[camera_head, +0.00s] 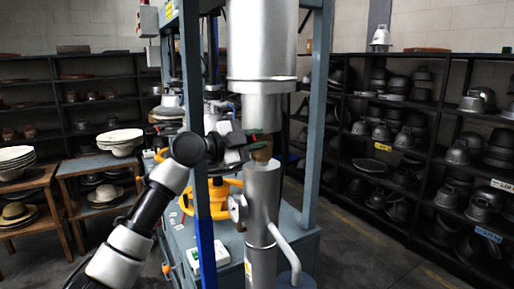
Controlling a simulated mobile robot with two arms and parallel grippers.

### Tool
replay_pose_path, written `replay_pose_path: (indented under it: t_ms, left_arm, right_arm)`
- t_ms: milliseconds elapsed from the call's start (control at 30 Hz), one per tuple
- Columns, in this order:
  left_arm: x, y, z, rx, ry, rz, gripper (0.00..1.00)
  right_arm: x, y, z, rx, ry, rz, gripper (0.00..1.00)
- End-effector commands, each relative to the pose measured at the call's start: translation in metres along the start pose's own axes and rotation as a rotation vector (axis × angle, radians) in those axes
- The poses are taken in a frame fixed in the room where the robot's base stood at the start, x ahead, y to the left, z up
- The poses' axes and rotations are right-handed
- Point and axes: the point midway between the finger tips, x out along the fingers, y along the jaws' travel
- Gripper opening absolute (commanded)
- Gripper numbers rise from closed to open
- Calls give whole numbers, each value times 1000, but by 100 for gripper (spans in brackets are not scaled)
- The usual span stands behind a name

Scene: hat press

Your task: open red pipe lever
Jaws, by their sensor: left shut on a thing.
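A large silver vertical cylinder (262,45) comes down in the middle of the head view. Below it is a narrow brass-coloured section (262,150), then a lower grey cylinder (262,195). My left gripper (256,140) reaches in from the left at the brass-coloured section. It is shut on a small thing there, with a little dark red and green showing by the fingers. I take this for the red pipe lever, but its shape and angle are mostly hidden by the gripper. My right gripper is not in view.
A blue-grey press frame (318,110) stands around the cylinders. A yellow part (217,193) sits behind my left arm. A bent grey pipe (286,246) sticks out low. Shelves of metal hat moulds (400,130) line the right; tables with hats (118,140) stand left. Open floor lies at right.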

Motion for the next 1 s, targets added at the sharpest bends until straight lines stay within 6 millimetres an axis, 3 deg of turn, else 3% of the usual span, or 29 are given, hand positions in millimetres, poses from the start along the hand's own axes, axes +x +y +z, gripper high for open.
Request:
replay_pose_path:
  t_ms: [600,633,800,1000]
  left_arm:
    - [0,-4,1,-56,0,1,0]
    - [0,-4,1,-56,-1,1,20]
    - [0,-4,1,-55,0,0,45]
    - [0,-5,0,-54,0,-2,45]
  right_arm:
    - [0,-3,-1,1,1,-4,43]
    - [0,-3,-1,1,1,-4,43]
    - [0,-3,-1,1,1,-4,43]
    - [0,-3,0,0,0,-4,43]
